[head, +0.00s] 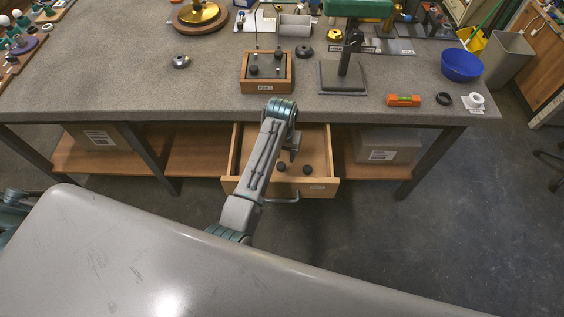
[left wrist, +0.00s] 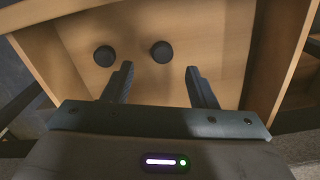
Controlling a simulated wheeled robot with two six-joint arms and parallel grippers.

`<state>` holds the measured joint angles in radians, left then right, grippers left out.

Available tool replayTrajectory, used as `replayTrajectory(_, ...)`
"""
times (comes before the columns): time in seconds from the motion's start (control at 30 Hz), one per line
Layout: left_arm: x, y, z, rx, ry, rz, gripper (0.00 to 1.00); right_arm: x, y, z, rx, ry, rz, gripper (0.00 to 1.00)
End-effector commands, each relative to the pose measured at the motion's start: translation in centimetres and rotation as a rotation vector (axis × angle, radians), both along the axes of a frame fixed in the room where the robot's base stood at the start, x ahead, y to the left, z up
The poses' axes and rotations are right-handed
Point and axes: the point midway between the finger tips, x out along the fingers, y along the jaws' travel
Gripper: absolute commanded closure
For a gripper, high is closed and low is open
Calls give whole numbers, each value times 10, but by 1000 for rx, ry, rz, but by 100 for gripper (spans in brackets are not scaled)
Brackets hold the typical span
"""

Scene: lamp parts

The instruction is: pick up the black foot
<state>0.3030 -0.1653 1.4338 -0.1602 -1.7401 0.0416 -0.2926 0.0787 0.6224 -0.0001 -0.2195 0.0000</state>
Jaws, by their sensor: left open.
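Two small round black feet lie apart on the floor of the open wooden drawer (head: 325,180). In the head view one foot (head: 281,167) is at the left and the other foot (head: 306,169) at the right. The left wrist view shows a left foot (left wrist: 104,55) and a right foot (left wrist: 162,51). My left gripper (head: 292,150) points down into the drawer, above the feet. Its fingers (left wrist: 160,70) are apart and empty; in the wrist view the right foot appears between and beyond the fingertips. My right gripper is not in view.
The drawer walls surround the feet, and the bench top (head: 215,90) is above and behind the drawer. A wooden tray (head: 267,87) with dark pieces stands on the bench. Cardboard boxes (head: 388,146) sit on the lower shelf. An orange level (head: 403,100) lies near the bench edge.

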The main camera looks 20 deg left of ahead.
Motion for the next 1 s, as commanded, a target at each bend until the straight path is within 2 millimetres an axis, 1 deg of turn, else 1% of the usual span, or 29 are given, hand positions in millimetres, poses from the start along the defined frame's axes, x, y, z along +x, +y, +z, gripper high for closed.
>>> replayTrajectory(0.1, 0, 1, -15, 1, 2, -1, 48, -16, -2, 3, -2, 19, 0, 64)
replayTrajectory(0.23, 1, 1, -23, 1, 0, -1, 48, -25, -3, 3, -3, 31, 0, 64)
replayTrajectory(0.37, 2, 2, -34, 1, 2, -1, 48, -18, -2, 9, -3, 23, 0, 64)
replayTrajectory(0.53, 4, 4, -57, 0, 2, -1, 48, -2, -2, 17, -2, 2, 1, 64)
replayTrajectory(0.6, 4, 4, -66, 0, 1, 0, 48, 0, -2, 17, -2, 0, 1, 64)
replayTrajectory(0.7, 5, 4, -73, 0, -1, 0, 48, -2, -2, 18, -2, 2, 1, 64)
replayTrajectory(0.93, 5, 4, -75, 0, -2, 0, 48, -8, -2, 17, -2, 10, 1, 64)
replayTrajectory(0.97, 5, 4, -75, 0, -2, 0, 50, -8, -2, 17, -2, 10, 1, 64)
replayTrajectory(1.0, 5, 4, -75, 0, -2, 0, 58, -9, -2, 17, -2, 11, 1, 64)
